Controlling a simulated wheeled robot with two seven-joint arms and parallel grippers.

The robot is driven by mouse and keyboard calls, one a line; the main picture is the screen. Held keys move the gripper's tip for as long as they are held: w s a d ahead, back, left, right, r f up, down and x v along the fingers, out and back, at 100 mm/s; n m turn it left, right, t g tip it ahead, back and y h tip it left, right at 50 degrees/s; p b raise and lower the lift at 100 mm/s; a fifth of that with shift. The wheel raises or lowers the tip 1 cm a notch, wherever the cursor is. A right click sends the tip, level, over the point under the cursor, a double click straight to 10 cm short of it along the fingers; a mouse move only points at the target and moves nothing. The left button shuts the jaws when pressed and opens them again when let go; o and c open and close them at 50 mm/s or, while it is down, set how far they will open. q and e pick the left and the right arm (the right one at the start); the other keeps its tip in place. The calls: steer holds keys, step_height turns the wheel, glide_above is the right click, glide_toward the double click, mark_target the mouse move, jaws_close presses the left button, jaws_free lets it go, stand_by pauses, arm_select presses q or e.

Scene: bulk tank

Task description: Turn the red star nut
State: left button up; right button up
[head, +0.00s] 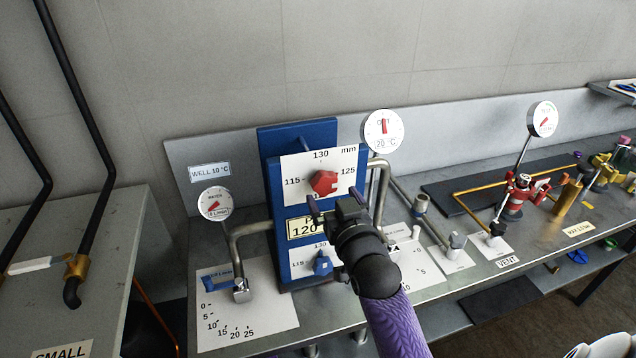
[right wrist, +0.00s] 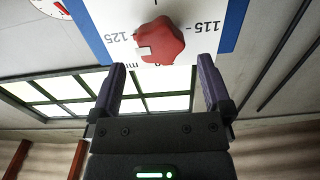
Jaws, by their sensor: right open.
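The red star nut (head: 323,183) sits on the upper white dial plate of a blue panel (head: 275,230), with marks 115, 130 and 125 around it. It also shows in the right wrist view (right wrist: 165,40), upside down, with a pale pointer mark towards the 125 side. My right gripper (head: 334,199) is open and empty just in front of and below the nut. In the right wrist view its two fingers (right wrist: 161,68) are spread to either side below the nut, with a gap to it. My left gripper is out of view.
A blue star nut (head: 322,263) sits on a lower plate beneath the red one. Bent grey pipes (head: 250,229) flank the panel. A gauge (head: 383,131) stands behind right, another gauge (head: 214,204) at left. Red and brass fittings stand farther right.

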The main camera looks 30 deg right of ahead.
mark_target(327, 187)
steer(key=x, duration=0.4)
steer(key=shift+w, duration=0.35)
steer(key=c, duration=1.2)
